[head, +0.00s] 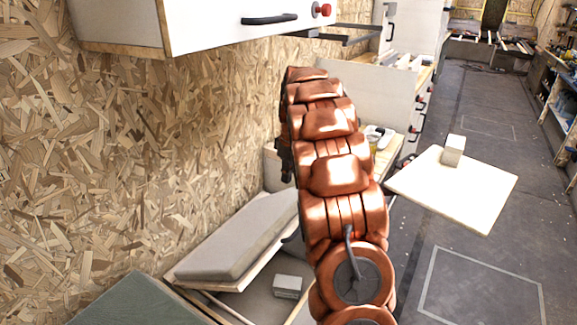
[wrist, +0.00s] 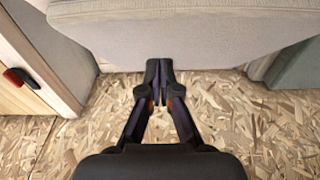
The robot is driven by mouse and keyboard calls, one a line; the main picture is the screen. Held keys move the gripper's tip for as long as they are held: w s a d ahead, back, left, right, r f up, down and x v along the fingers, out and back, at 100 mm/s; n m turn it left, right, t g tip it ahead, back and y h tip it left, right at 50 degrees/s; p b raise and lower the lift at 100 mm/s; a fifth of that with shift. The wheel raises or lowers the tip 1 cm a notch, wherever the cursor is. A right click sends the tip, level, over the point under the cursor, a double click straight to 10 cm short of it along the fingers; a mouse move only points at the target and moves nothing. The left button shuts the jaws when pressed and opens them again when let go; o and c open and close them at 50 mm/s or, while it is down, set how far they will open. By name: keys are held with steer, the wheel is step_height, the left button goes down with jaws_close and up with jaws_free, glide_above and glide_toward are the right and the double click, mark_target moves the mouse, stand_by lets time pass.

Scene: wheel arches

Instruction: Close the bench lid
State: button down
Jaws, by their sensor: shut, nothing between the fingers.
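The bench lid, topped with a grey cushion (head: 235,240), stands raised and tilted against the chipboard wall at lower middle in the head view. Below it, the bench is open and a small grey box (head: 288,286) shows inside. In the wrist view the grey cushion (wrist: 200,32) fills the top. My gripper (wrist: 160,72) is shut and empty, its fingertips overlapping the cushion's lower edge in the picture. Whether they touch it I cannot tell. In the head view my copper-coloured arm hides most of the gripper and part of the bench.
A chipboard wall (head: 110,170) runs along the left, with a white overhead cabinet (head: 225,22) above. A dark green cushion (head: 135,303) lies at lower left. A pale tabletop (head: 460,192) with a small block (head: 453,150) juts out at right. Grey floor (head: 480,285) is clear at lower right.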

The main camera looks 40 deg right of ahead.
glide_above(291, 203)
steer(key=f, duration=0.5)
steer(key=shift+w+a, duration=0.25)
steer(key=shift+s+d+f, duration=0.2)
steer(key=shift+s+f, duration=0.4)
steer(key=shift+f, duration=0.25)
steer(key=shift+f, duration=0.1)
